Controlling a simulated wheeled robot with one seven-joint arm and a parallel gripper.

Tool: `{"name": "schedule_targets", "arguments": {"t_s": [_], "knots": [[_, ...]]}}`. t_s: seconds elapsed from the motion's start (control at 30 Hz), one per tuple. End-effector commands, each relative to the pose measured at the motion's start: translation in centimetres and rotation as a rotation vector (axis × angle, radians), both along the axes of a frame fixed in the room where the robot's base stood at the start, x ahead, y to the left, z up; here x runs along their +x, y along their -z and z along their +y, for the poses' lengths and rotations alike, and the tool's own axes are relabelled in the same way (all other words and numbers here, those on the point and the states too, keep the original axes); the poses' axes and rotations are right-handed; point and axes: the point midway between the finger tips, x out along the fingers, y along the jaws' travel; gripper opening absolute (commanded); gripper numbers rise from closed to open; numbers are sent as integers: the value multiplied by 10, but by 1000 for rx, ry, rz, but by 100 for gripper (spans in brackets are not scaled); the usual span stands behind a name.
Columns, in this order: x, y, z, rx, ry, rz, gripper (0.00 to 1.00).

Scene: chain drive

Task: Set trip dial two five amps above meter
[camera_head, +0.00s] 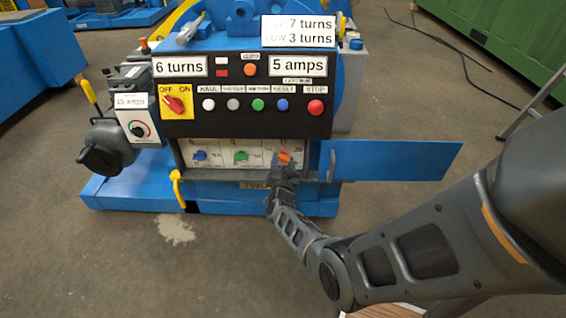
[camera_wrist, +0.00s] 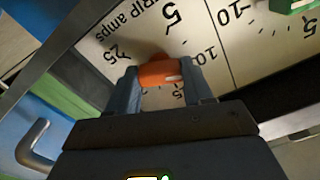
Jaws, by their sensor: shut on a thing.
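The orange trip dial (camera_head: 285,157) is the rightmost of three dials in the open compartment low on the blue machine. In the wrist view the orange dial (camera_wrist: 158,72) sits between my two fingers, on a white plate (camera_wrist: 105,55) lettered "TRIP amps" with printed numbers around it. Its white mark lies on the right side of the knob in that view; the exact number it points to is unclear. My gripper (camera_wrist: 161,80) is shut on the dial, and in the head view my gripper (camera_head: 284,172) covers its lower side. A "5 amps" sign (camera_head: 298,65) is on the panel above.
A blue door (camera_head: 395,160) stands open to the right of the compartment, beside my arm. Blue (camera_head: 201,156) and green (camera_head: 241,156) dials are to the left. Above are the push buttons (camera_head: 258,104). A side box (camera_head: 137,128) carries a "15 amps" label.

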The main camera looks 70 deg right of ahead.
Motion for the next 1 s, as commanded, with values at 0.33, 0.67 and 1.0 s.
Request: {"name": "schedule_targets", "arguments": {"t_s": [0.33, 0.67, 1.0], "knots": [[0, 1, 0, 2, -1, 0, 76], [-2, -1, 7, 2, -3, 1, 76], [-22, -2, 56, 2, -6, 2, 76]]}}
